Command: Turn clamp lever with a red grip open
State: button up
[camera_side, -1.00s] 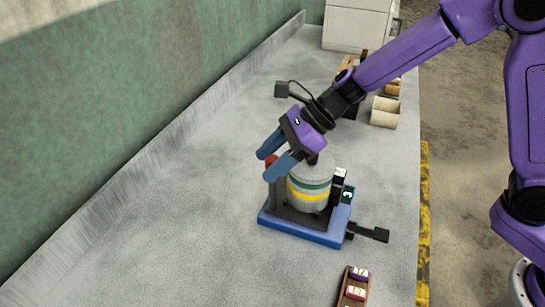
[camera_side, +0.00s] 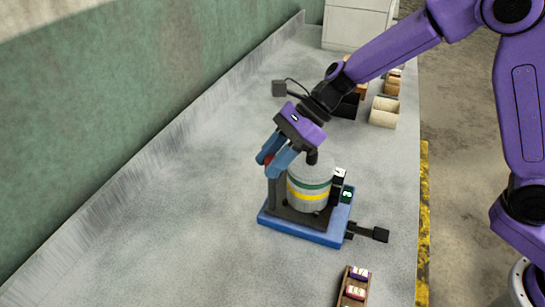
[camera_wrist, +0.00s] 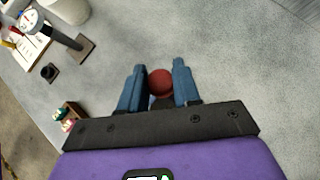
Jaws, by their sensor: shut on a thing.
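The red grip (camera_side: 268,160) of the clamp lever is at the upper left of the blue-based fixture (camera_side: 290,231), beside a grey canister (camera_side: 309,198) with green and yellow bands. My gripper (camera_side: 274,163) reaches down from above, and its blue fingers are shut on the red grip. In the wrist view, the round red grip (camera_wrist: 160,82) sits between the two fingertips of my gripper (camera_wrist: 160,72). The fingers and palm hide most of the lever below the grip.
A black bar with a block end (camera_side: 375,234) sticks out right of the fixture. A wooden tray (camera_side: 342,296) with small labelled blocks lies in front. Tan and black containers (camera_side: 384,112) stand behind. A green wall runs along the left; the tabletop left of the fixture is clear.

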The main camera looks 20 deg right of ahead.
jog(key=n+g+h, duration=0.1)
jog(key=n+g, duration=0.2)
jog(key=n, duration=0.1)
jog(key=shift+a+n+g, duration=0.15)
jog(key=shift+n+g, duration=0.15)
jog(key=n+g+h, duration=0.2)
jog(key=n, duration=0.2)
jog(key=shift+n+g, duration=0.3)
jog(key=shift+g, duration=0.1)
jog(key=n+g+h, duration=0.1)
jog(key=n+h, duration=0.2)
jog(key=n, duration=0.1)
jog(key=shift+s+g, duration=0.1)
jog(key=shift+g, duration=0.3)
jog(key=shift+s+n+h, duration=0.1)
jog(key=shift+n+h, duration=1.4)
jog(key=shift+n, duration=0.6)
jog(key=shift+g, duration=0.3)
jog(key=o, duration=1)
jog(key=shift+o, duration=0.2)
